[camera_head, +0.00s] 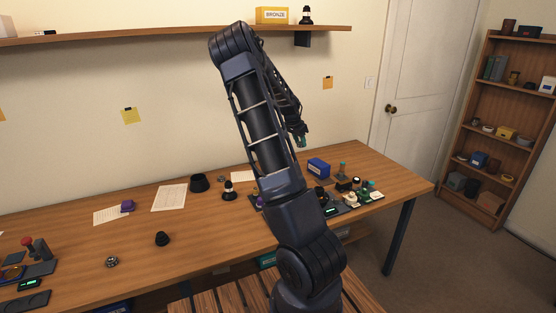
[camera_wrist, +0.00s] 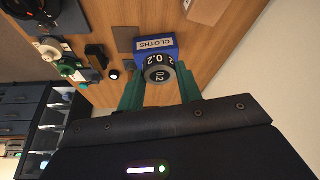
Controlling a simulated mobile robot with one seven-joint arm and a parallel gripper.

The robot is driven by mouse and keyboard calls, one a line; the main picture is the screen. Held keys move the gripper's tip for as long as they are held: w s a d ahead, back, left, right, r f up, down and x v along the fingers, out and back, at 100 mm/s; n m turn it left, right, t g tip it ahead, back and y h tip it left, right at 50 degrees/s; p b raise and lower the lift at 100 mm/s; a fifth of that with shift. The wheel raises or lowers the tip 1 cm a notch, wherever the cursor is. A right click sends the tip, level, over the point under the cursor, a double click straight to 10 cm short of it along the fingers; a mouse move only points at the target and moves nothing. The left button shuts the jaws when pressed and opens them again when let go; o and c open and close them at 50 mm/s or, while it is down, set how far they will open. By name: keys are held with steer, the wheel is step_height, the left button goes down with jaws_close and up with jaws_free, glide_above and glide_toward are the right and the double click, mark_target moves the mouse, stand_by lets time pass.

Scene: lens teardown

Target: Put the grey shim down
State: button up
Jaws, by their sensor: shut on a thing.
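The grey shim (camera_wrist: 158,64) is a small dark grey disc or ring marked "0.2" in the wrist view. It sits between the green fingertips of my gripper (camera_wrist: 160,82), which is shut on it. In the head view my gripper (camera_head: 301,140) is up above the right part of the wooden table (camera_head: 225,240), in front of the wall. The shim cannot be made out there. In the wrist view the tabletop (camera_wrist: 215,60) lies beyond the shim, with a clear gap below it.
A blue box marked "CLOTHS" (camera_wrist: 150,46) shows right behind the shim; it also stands on the table in the head view (camera_head: 318,168). Several small parts and a dark device (camera_head: 333,211) crowd the table's right end. Papers (camera_head: 169,197) lie left of centre.

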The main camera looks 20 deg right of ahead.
steer(key=w+a+n+t, duration=0.2)
steer(key=w+a+n, duration=0.3)
steer(key=w+a, duration=0.7)
steer(key=n+y, duration=0.2)
steer(key=n, duration=0.2)
glide_above(244, 174)
steer(key=s, duration=0.1)
steer(key=shift+t, duration=0.3)
steer(key=f, duration=1.3)
steer(key=a+f, duration=0.1)
steer(key=f, duration=0.5)
steer(key=shift+s+f, duration=0.15)
steer(key=shift+f, duration=0.2)
steer(key=shift+f, duration=0.15)
steer(key=o, duration=1)
